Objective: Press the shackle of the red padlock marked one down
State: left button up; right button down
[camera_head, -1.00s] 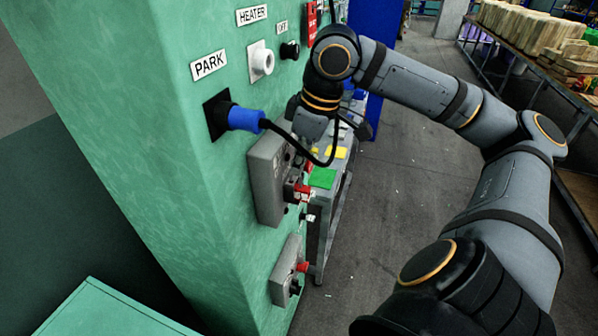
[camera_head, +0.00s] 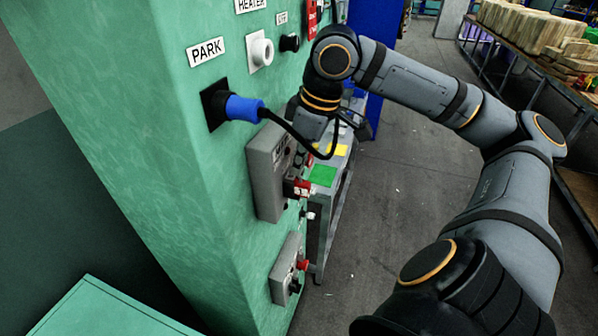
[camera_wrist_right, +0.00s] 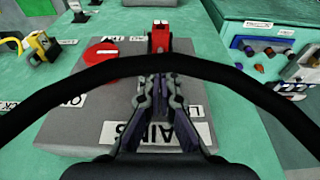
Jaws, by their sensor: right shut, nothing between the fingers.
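The red padlock (camera_wrist_right: 160,38) is at the top centre of the right wrist view, on the far edge of the grey box's face. In the head view the fingers are mostly hidden by my wrist. My left gripper is not in view.
The grey box (camera_head: 262,190) is on a green wall. A black cable (camera_wrist_right: 165,66) arcs across the wrist view. A smaller grey box (camera_head: 284,272) is below. Open floor lies right.

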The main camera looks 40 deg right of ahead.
jog(key=shift+r, duration=0.1)
jog(key=shift+s+d+r, duration=0.15)
jog(key=shift+s+r, duration=0.15)
jog(key=shift+r, duration=0.35)
jog(key=shift+s+d+r, duration=0.2)
jog(key=shift+s+r, duration=0.1)
jog(key=shift+r, duration=0.3)
jog(key=shift+s+d+r, duration=0.15)
jog(key=shift+s+r, duration=0.15)
jog(key=shift+r, duration=0.35)
jog(key=shift+r, duration=0.1)
jog(key=r, duration=0.1)
jog(key=w+a+r+v, duration=0.1)
jog(key=w+v, duration=0.1)
jog(key=v, duration=0.8)
send_over(309, 184)
jog(key=s+d, duration=0.1)
jog(key=s, duration=0.2)
jog(key=shift+w+d+f, duration=0.1)
jog(key=shift+w, duration=0.1)
